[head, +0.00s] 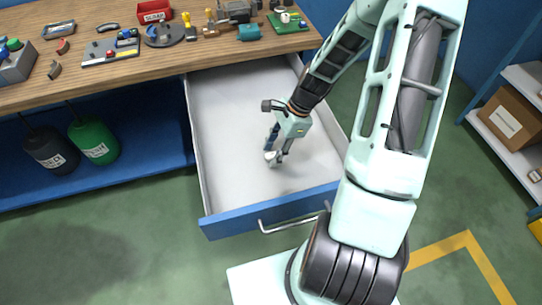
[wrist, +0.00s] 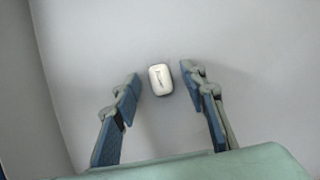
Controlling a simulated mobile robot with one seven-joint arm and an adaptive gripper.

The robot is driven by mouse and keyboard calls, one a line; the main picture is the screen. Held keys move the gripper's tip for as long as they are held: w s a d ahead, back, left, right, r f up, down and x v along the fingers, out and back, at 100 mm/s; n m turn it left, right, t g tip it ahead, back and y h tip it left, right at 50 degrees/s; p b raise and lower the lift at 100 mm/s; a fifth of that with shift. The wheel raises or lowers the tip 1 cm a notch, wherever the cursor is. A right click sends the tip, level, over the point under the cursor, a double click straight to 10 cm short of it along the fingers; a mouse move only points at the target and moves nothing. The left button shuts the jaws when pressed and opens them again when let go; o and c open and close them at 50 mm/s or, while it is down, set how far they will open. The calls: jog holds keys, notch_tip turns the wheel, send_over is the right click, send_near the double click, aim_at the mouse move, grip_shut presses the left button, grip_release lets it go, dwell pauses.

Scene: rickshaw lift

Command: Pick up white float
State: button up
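My gripper (wrist: 162,75) is open, with one blue-grey finger on each side of the float. In the wrist view there is a gap between each fingertip and the float. In the head view my gripper (head: 274,153) reaches down into the drawer, and a pale shape at the fingertips is partly hidden by them.
The drawer's blue front (head: 235,222) and side walls enclose the float, with bare floor around it. The wooden bench (head: 110,80) behind holds tools, a red bin (head: 154,12) and a green board (head: 289,24). Black and green canisters (head: 94,141) stand beneath. Shelves with a cardboard box (head: 511,117) are right.

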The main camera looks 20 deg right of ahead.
jog(key=shift+c, duration=0.4)
jog(key=c, duration=0.8)
jog(key=shift+r, duration=0.1)
jog(key=shift+c, duration=0.3)
